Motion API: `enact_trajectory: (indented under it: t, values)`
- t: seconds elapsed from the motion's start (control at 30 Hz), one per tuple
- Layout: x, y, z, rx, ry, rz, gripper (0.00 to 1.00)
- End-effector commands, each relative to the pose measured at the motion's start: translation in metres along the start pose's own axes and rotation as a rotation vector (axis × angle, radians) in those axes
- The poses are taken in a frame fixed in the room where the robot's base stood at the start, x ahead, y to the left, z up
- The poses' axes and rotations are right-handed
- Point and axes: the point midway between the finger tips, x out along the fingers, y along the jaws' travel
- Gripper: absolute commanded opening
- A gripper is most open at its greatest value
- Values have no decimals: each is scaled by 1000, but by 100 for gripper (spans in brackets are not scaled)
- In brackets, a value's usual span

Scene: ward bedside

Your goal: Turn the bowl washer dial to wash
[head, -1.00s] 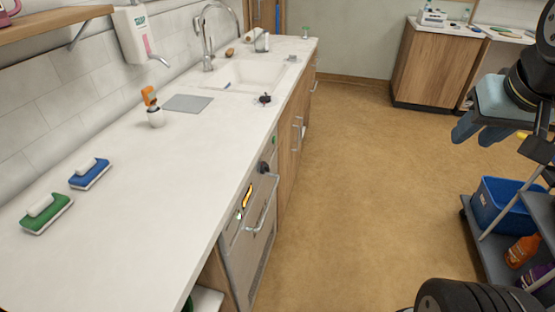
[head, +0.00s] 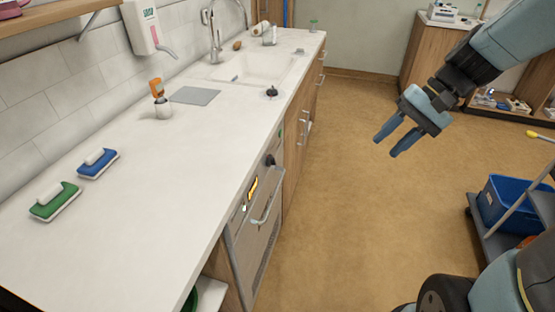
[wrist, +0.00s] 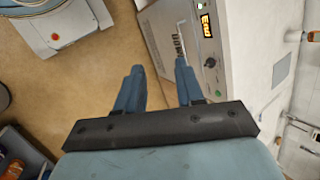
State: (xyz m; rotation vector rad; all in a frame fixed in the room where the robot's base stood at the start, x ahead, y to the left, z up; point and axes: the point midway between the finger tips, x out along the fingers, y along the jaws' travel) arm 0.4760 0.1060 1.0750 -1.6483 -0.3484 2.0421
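The bowl washer (head: 252,235) is built in under the white counter, with a bar handle on its front. Its dark round dial (head: 270,160) sits on the front panel, beyond the lit amber display (head: 252,188). In the wrist view the dial (wrist: 211,62) shows below the display (wrist: 207,25), to the right of my fingers. I cannot read which mark the dial points to. My gripper (head: 393,141) is open and empty, in the air over the floor, to the right of the washer and apart from it. Its two blue fingers (wrist: 158,82) also show in the wrist view.
The counter (head: 150,230) carries a green brush (head: 54,203), a blue brush (head: 98,163) and a grey mat (head: 195,95), with a sink (head: 262,70) beyond. A trolley with a blue bin (head: 505,205) stands right. The floor between is clear.

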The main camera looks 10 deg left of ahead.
Motion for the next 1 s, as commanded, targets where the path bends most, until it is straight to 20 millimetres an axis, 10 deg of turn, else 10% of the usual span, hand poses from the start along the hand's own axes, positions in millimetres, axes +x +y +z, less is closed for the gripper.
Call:
enact_trajectory:
  t: [1.0]
  values:
    - [182,-45,-148,599,-513,-692,37]
